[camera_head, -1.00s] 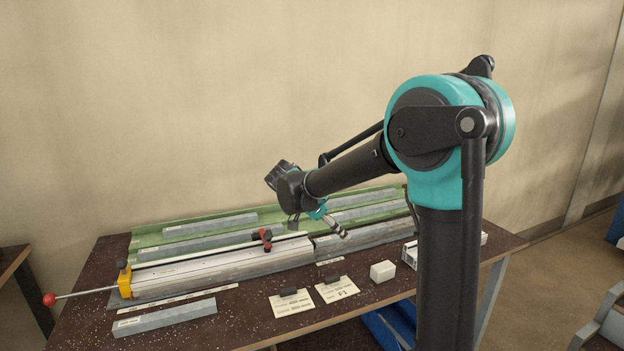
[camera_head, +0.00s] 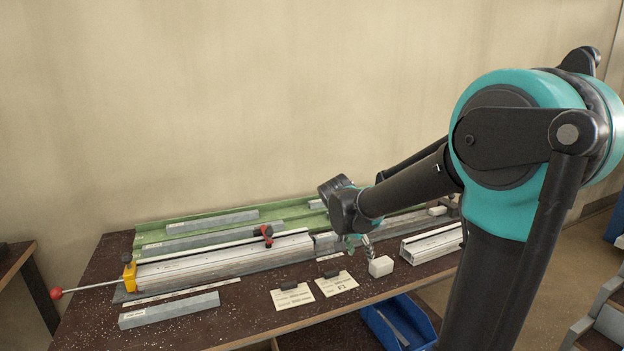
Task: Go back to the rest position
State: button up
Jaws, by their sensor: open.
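My gripper (camera_head: 364,247) hangs at the end of my arm over the right part of the bench, close to the white block (camera_head: 381,266). It looks empty and is open, though my wrist hides part of it. The bench (camera_head: 90,318) has a dark speckled top. On it lies the clamp fixture with a pale profile (camera_head: 222,257), a yellow end stop (camera_head: 129,277) and a red-headed rod (camera_head: 57,293) at the left. A small red and black clamp (camera_head: 267,234) sits on the rail.
Grey bars lie on the green tray (camera_head: 150,226) behind, and one grey bar (camera_head: 168,310) lies in front. Two paper cards (camera_head: 292,299) lie at the front edge. A short white profile (camera_head: 432,245) lies at the right. A blue bin (camera_head: 398,322) is below the bench.

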jog(key=s+d+f+n+y, duration=0.1)
jog(key=s+d+f+n+t+y, duration=0.1)
jog(key=s+n, duration=0.1)
jog(key=s+d+f+n+t+y, duration=0.1)
jog(key=s+d+n, duration=0.1)
jog(key=shift+s+d+f+n+t+y, duration=0.15)
jog(key=shift+s+d+n+t+y, duration=0.15)
jog(key=shift+s+n, duration=0.2)
jog(key=shift+s+d+f+n+t+y, duration=0.15)
jog(key=shift+s+d+n+t+y, duration=0.1)
jog(key=shift+s+n+t, duration=0.25)
jog(key=s+f+g, duration=0.3)
jog(key=s+f, duration=0.4)
jog(key=s, duration=0.5)
jog(key=shift+s+f, duration=0.15)
jog(key=shift+s, duration=0.05)
